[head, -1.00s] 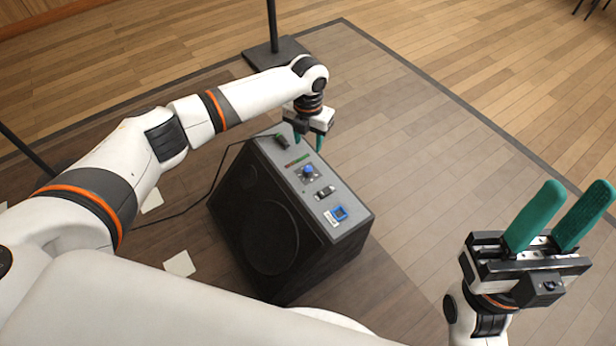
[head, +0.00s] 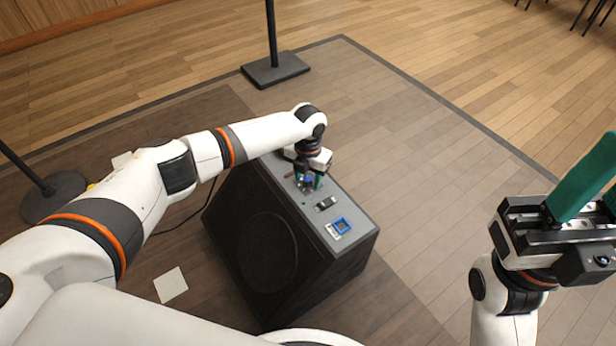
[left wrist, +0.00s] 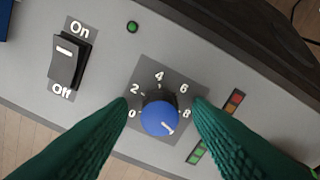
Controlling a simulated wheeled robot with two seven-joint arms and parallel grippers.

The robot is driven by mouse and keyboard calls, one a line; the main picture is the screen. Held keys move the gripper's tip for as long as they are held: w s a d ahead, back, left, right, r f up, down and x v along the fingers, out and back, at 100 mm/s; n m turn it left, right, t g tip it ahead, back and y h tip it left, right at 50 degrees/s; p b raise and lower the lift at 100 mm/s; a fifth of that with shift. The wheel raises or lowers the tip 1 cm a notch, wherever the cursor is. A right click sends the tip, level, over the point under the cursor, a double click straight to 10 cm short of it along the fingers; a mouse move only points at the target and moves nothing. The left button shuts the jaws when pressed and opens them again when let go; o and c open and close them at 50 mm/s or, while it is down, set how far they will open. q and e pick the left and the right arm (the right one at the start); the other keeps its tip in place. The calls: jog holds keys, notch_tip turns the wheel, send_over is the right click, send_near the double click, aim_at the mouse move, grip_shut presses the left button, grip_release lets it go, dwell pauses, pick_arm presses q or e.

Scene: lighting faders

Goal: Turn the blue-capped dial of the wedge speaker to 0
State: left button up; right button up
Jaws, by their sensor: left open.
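The wedge speaker (head: 262,240) stands on the floor with its grey control panel facing up. Its blue-capped dial (left wrist: 160,118) shows in the left wrist view; in the head view its blue cap (head: 308,181) is partly covered by my gripper. The white pointer line on the cap points to the lower right, past the 8. Marks 0, 2, 4, 6 and 8 are readable. My left gripper (left wrist: 160,103) is open, with a green finger on either side of the dial; I cannot tell whether they touch it. My right gripper (head: 596,200) is open and empty, cut off by the right edge.
An On/Off rocker switch (left wrist: 68,61), a green light (left wrist: 132,27) and a coloured level strip (left wrist: 233,102) are near the dial. A blue-framed socket (head: 341,226) is at the panel's near end. A stand base (head: 275,69) is behind the speaker. Floor to the right is clear.

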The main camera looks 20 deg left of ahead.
pick_arm(q)
jog(key=c, duration=1)
